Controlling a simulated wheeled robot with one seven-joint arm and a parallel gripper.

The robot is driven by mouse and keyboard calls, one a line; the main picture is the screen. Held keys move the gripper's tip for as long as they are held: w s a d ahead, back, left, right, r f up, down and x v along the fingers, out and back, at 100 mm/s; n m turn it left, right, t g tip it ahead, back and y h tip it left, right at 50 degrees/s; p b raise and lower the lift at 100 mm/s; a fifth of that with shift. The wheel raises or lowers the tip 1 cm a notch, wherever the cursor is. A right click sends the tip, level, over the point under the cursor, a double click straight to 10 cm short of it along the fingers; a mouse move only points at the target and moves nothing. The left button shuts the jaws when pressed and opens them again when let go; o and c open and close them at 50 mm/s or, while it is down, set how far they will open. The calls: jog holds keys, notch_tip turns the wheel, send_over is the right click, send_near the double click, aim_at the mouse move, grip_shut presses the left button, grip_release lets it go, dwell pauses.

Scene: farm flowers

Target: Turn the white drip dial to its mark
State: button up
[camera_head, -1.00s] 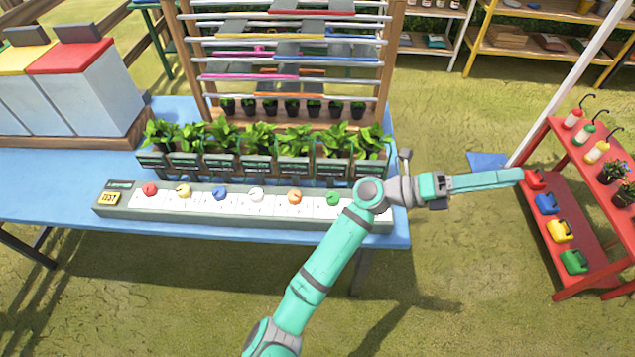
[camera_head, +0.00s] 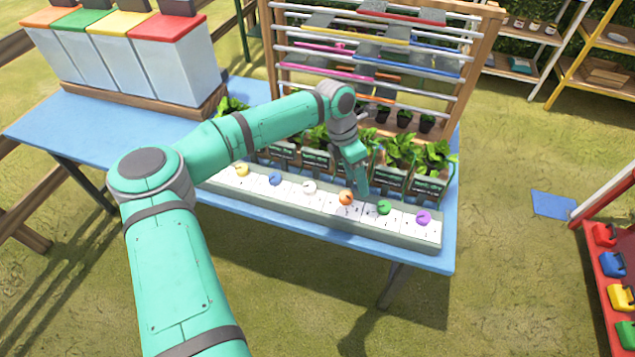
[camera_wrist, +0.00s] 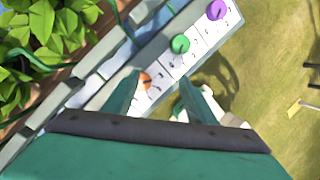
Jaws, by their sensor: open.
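The white dial (camera_head: 310,187) sits on the grey dial strip (camera_head: 372,239) along the front of the blue table, between the blue dial (camera_head: 275,179) and the orange dial (camera_head: 346,197). My gripper (camera_head: 358,185) points down just above the strip, by the orange dial and to the right of the white dial. In the wrist view my gripper (camera_wrist: 162,92) has its two fingers spread apart, with the orange dial (camera_wrist: 144,81) showing beside the left finger. Nothing is held. The white dial cannot be made out in the wrist view.
The green dial (camera_head: 384,207) and purple dial (camera_head: 424,217) lie further right on the strip. Potted plants (camera_head: 400,160) stand in a row close behind it, below a wooden rack (camera_head: 480,60). Lidded bins (camera_head: 170,60) stand at the back left.

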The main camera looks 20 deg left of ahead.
aim_at(309, 186)
jog(key=a+r+y, duration=0.3)
jog(key=a, duration=1)
jog(key=shift+n, duration=0.4)
jog(key=f, duration=1)
jog(key=shift+w+a+f, duration=0.3)
jog(key=shift+a, duration=0.05)
jog(key=c, duration=1)
jog(key=shift+c, duration=0.2)
